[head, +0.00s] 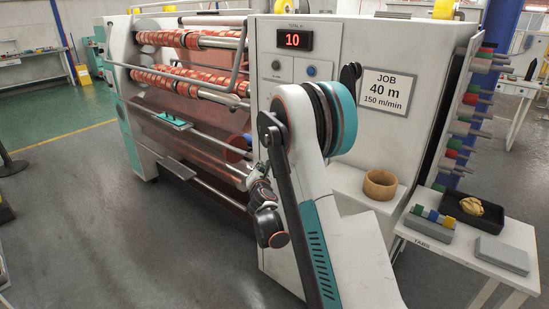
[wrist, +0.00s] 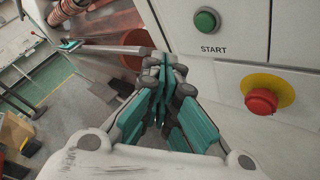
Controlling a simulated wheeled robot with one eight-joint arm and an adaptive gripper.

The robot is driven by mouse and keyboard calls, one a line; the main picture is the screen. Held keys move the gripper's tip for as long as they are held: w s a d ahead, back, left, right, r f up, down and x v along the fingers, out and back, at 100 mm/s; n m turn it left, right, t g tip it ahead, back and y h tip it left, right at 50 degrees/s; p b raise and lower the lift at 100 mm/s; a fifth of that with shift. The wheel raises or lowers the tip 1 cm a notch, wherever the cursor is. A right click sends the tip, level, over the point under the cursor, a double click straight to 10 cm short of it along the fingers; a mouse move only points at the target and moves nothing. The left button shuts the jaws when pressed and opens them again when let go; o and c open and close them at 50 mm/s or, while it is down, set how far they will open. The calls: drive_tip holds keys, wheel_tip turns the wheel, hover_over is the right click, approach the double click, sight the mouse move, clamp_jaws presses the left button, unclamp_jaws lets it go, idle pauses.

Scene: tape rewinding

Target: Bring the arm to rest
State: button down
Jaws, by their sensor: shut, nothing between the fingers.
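My arm (head: 310,220) rises in front of the rewinding machine in the head view and bends back down at its elbow. My gripper (wrist: 163,70) fills the middle of the wrist view, its teal-padded fingers together and empty. It points along the machine's white front panel, near a dark red roll end (wrist: 133,48). In the head view the gripper is small and partly hidden by my own wrist links. The green START button (wrist: 205,20) and the red stop button (wrist: 262,100) on its yellow surround are to the right of the gripper, apart from it.
The machine (head: 345,60) has a red display reading 10 and a sign reading JOB 40 m, 150 m/min. A wooden ring (head: 380,185) sits on its ledge. At right, a white table (head: 520,235) holds a black tray (head: 487,222) and grey blocks.

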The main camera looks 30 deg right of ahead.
idle(0.4)
drive_tip(key=s+a+r+n+t+y, duration=0.2)
drive_tip(key=s+a+r+n+y, duration=0.1)
drive_tip(key=a+r+n, duration=0.55)
drive_tip(key=s+a+r+n+t+y, duration=0.15)
drive_tip(key=a+r+n+y, duration=0.35)
drive_tip(key=r+n, duration=0.6)
drive_tip(key=s+a+r+n+g+y, duration=0.2)
drive_tip(key=s+a+r+n, duration=0.1)
drive_tip(key=s+a+n, duration=0.45)
drive_tip(key=s+a+f+n+g, duration=0.2)
drive_tip(key=s+a+n, duration=0.1)
drive_tip(key=s+n, duration=0.35)
drive_tip(key=s+a+f+n+g, duration=0.2)
drive_tip(key=s+n+g, duration=0.1)
drive_tip(key=s+n, duration=0.4)
drive_tip(key=s+d+f+n+g+h, duration=0.1)
drive_tip(key=s+f+n, duration=0.3)
drive_tip(key=s, duration=0.4)
drive_tip(key=s+d+f+n+g+h, duration=0.2)
drive_tip(key=s+d+f+n+g, duration=0.1)
drive_tip(key=s, duration=0.6)
drive_tip(key=shift+s+d+f+n, duration=0.15)
drive_tip(key=shift+d+f+n, duration=0.2)
drive_tip(key=shift+n, duration=0.1)
idle(1.4)
